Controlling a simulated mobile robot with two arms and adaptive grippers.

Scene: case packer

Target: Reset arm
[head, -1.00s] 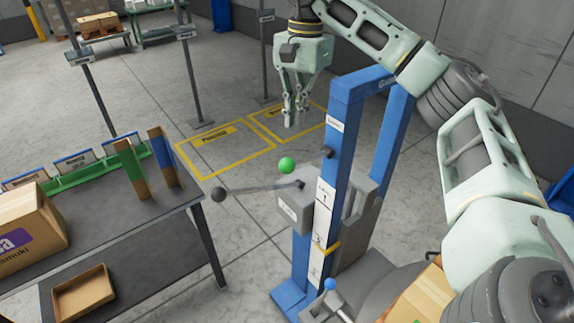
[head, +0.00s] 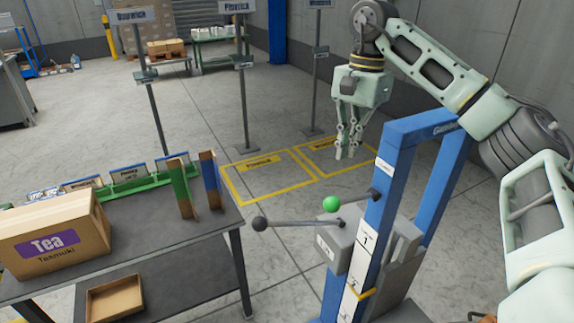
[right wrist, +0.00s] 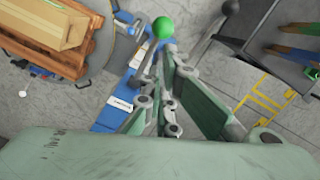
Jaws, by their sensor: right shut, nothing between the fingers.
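My right arm comes in from the right in the head view, and its pale green right gripper (head: 345,150) hangs fingers down behind the blue frame of the machine (head: 393,180). The gripper is shut and empty. It is apart from the lever with the green knob (head: 331,204) and the lever with the dark ball (head: 259,224). In the right wrist view the fingers (right wrist: 170,85) lie close together, with the green knob (right wrist: 163,27) beyond them. My left gripper is not in view.
A dark table (head: 190,245) at the left holds a Tea box (head: 52,240), and an open carton (head: 115,298) sits on its lower shelf. Yellow-marked floor areas (head: 262,168) lie behind the machine. In the right wrist view, a box on a wooden pallet (right wrist: 70,53) shows.

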